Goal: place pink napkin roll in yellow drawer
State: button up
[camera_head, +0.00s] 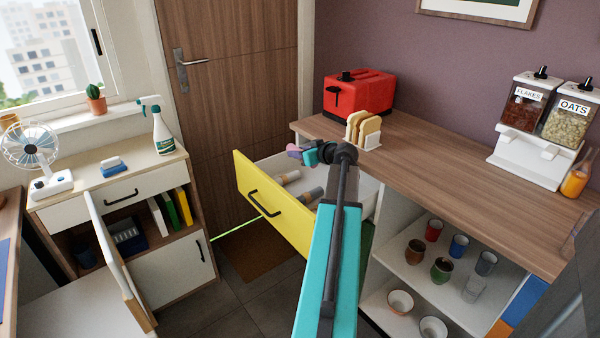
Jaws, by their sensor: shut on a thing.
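The yellow drawer (275,207) is pulled open from under the wooden counter. Its front is yellow with a black handle, and its inside is white. Inside lie a pale roll with a tan band (287,178) and a grey roll (310,195). My gripper (302,152) is above the open drawer, near its back left part, at about counter height. It is shut on the pink napkin roll (294,151), whose pink end sticks out to the left. My teal arm hides the right part of the drawer.
A red toaster (358,95) and a toast rack with bread (363,130) stand on the counter (445,173) just behind and right of my gripper. Cups and bowls fill the open shelves (403,262) at right. The floor before the drawer is clear.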

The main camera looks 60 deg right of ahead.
jog(key=shift+f, duration=2.45)
jog(key=shift+f, duration=1.95)
jog(key=shift+f, duration=0.1)
jog(key=o, duration=1)
jog(key=shift+s+r, duration=0.1)
jog(key=shift+r, duration=0.1)
jog(key=shift+v, duration=3.65)
